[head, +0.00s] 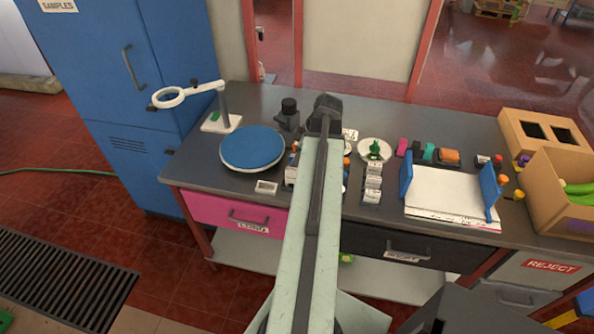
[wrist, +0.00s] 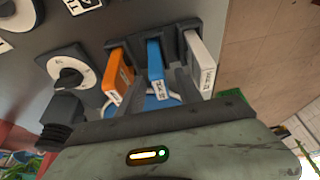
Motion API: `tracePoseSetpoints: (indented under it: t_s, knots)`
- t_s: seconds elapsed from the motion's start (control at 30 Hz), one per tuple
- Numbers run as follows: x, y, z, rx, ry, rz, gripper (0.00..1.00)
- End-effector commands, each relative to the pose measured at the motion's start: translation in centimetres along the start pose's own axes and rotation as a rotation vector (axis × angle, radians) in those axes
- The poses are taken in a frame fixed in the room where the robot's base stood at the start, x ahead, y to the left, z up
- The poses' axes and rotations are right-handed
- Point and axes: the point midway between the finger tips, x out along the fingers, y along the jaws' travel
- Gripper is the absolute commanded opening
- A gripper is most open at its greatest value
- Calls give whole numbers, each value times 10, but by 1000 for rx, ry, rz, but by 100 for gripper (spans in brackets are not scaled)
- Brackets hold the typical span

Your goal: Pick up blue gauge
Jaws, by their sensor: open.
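The blue gauge (wrist: 155,62) stands in a dark holder in the wrist view, between an orange gauge (wrist: 118,77) and a white gauge (wrist: 200,62). A small printed label shows on its near end. My gripper (wrist: 162,82) is open, with one dark finger on each side of the blue gauge's near end. I cannot tell whether the fingers touch it. In the head view my arm covers the blue gauge, and the gripper's fingertips cannot be made out.
A dark dial with a white face (wrist: 70,76) is left of the orange gauge. On the bench in the head view are a blue round plate (head: 252,148), a white saucer (head: 376,150), a white tray with blue ends (head: 450,190) and a cardboard box (head: 553,205) at right.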

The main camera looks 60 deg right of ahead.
Motion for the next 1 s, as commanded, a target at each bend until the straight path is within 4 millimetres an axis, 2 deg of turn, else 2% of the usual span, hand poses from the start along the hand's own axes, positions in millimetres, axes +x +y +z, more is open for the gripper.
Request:
tracePoseSetpoints:
  t_s: [0.13,0.17,0.3,0.6,0.73,0.87,1.0]
  knots:
    - [-2,0,0,1,0,0,42]
    - [-2,0,0,1,0,0,39]
    - [-2,0,0,1,0,0,0]
    - [-2,0,0,2,0,0,0]
    - [-9,0,-3,2,0,0,0]
    - [-26,0,-10,2,0,0,0]
    - [-53,0,-21,2,0,1,0]
